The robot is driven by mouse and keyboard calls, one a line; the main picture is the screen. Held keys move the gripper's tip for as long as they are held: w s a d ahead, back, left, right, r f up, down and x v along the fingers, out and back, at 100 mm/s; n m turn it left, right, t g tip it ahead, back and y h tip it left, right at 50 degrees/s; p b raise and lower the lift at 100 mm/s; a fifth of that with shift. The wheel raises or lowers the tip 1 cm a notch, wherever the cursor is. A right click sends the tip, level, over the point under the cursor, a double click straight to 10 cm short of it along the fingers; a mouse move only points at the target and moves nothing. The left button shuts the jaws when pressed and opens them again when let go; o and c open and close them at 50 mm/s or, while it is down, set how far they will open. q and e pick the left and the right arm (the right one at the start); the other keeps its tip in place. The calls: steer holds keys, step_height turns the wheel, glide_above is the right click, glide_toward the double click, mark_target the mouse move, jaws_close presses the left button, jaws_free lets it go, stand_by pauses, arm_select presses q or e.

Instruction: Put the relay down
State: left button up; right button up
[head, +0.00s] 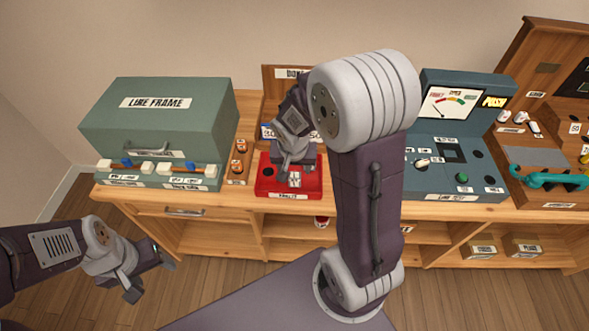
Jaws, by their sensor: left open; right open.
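A small pale block (295,180), seemingly the relay, sits in the red tray (268,184) at the middle of the bench. My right gripper (294,167) is open, pointing down directly over the block. Its fingers hide part of the block and tray, and I cannot tell whether they touch it. My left gripper (151,276) is open and empty, low at the left, in front of the bench and apart from everything.
A green box marked "LINE FRAME" (155,121) stands left of the tray, with orange-brown parts (238,155) between. A dark test panel (455,150) and wooden unit with a teal handset (545,178) stand at right. My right arm hides the bench middle.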

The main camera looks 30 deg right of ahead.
steer(key=d+v, duration=0.1)
steer(key=v, duration=0.3)
steer(key=s+a+f+n+g+y, duration=0.1)
steer(key=s+a+f+n+y, duration=0.1)
steer(key=s+a+n, duration=0.4)
steer(key=s+f, duration=0.1)
steer(key=s, duration=0.2)
steer(key=shift+s+a+f+g, duration=0.15)
steer(key=shift+s+a+g, duration=0.25)
